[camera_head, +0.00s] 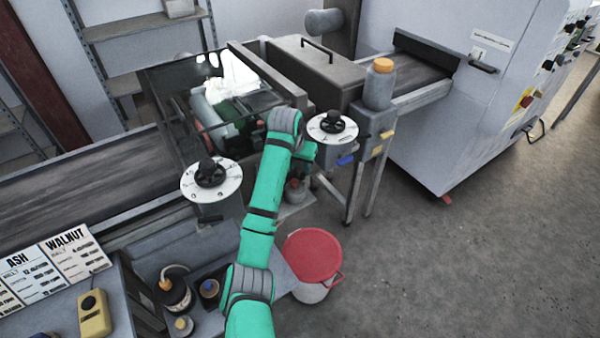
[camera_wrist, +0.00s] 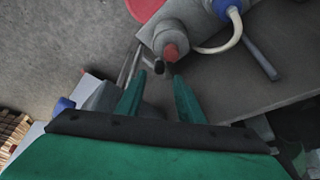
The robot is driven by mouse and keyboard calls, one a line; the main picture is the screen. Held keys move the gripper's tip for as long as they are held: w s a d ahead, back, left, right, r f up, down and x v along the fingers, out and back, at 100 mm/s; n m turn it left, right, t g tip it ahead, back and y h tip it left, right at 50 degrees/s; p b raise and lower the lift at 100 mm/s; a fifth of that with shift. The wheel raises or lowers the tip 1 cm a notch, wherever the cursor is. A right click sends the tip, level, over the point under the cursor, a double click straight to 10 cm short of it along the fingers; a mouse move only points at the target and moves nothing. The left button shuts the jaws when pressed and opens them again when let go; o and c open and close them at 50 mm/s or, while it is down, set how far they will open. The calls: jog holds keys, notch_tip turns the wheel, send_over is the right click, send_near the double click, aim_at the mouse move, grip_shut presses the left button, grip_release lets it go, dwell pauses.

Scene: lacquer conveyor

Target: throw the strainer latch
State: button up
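A grey cylindrical fitting with a red end (camera_wrist: 172,52), which may be part of the strainer, is just past my fingertips in the wrist view. A small dark tip (camera_wrist: 158,67) beside it may be the latch, but I cannot tell for sure. My gripper (camera_wrist: 158,82) has its two green fingers apart, with a gap between them. No held object is clear, and I cannot tell whether the fingers touch the dark tip. In the head view a small grey pot with a reddish top (camera_head: 295,188) stands low beside my arm. My fingers are hidden there.
A red-lidded bucket (camera_head: 312,250) stands on the floor right of my arm. White dials (camera_head: 211,180) and (camera_head: 332,127) flank the glass-covered roller unit. A pale hose (camera_wrist: 222,44) curves by a blue fitting (camera_wrist: 225,6). Open floor lies at right.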

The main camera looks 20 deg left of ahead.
aim_at(302, 174)
jog(key=x, duration=0.4)
jog(key=shift+d, duration=0.2)
jog(key=shift+w+a+f, duration=0.15)
jog(key=shift+w+f, duration=0.05)
jog(key=shift+f, duration=0.45)
jog(key=shift+c, duration=0.3)
